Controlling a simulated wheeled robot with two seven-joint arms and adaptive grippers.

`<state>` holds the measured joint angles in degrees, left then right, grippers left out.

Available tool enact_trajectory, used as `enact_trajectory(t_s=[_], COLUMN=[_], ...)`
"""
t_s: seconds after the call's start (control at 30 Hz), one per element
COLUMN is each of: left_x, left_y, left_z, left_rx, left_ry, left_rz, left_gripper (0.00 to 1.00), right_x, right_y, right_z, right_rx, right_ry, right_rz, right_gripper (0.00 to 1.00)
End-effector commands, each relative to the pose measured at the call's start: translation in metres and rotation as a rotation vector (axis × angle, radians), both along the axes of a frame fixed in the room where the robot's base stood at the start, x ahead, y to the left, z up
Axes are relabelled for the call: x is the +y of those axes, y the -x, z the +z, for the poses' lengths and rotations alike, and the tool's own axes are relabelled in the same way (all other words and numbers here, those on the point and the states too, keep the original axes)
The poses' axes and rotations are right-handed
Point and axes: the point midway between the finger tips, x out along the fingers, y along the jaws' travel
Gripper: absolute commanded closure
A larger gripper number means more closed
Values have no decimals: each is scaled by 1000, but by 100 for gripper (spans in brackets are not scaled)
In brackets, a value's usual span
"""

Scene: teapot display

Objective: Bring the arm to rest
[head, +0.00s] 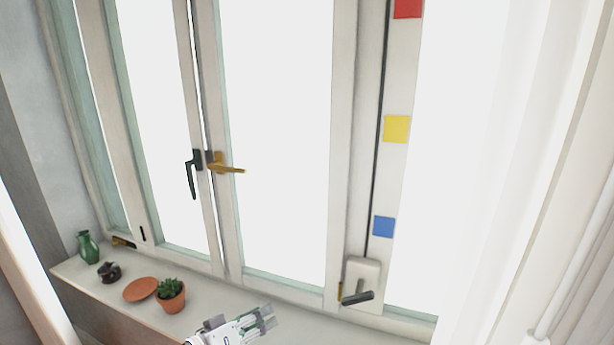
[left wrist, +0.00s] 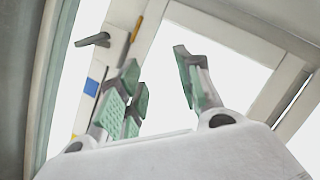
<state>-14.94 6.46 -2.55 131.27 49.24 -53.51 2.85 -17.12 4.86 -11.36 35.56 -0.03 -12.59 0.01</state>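My left gripper (head: 268,318) is at the bottom of the head view, in front of the window sill (head: 215,308), to the right of the potted succulent. In the left wrist view its two green-padded fingers (left wrist: 163,90) stand apart with nothing between them. The gripper is open and empty, and it touches nothing that I can see. My right gripper is in neither view.
A green vase (head: 88,247), a dark pot (head: 109,272), a terracotta saucer (head: 140,289) and a succulent in a terracotta pot (head: 171,296) stand on the sill. Window handles (head: 226,168) and a crank box (head: 362,284) stick out from the frame.

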Motion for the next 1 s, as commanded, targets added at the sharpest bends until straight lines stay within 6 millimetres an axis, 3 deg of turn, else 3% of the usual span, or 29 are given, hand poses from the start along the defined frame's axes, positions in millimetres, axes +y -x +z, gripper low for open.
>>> enact_trajectory(t_s=[0.2, 0.5, 0.7, 1.0], left_x=[9, 41, 68, 94], left_y=[36, 92, 130, 164], left_z=[-56, -119, -145, -160], left_rx=[118, 299, 420, 529], left_ry=[-231, -536, -707, -845], left_rz=[-26, -42, -39, -30], left_gripper=[65, 65, 65, 65], right_x=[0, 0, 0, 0], right_y=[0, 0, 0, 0], right_z=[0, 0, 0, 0], right_rx=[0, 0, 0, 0], right_ry=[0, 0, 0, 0], right_rz=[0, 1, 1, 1], right_gripper=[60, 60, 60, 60])
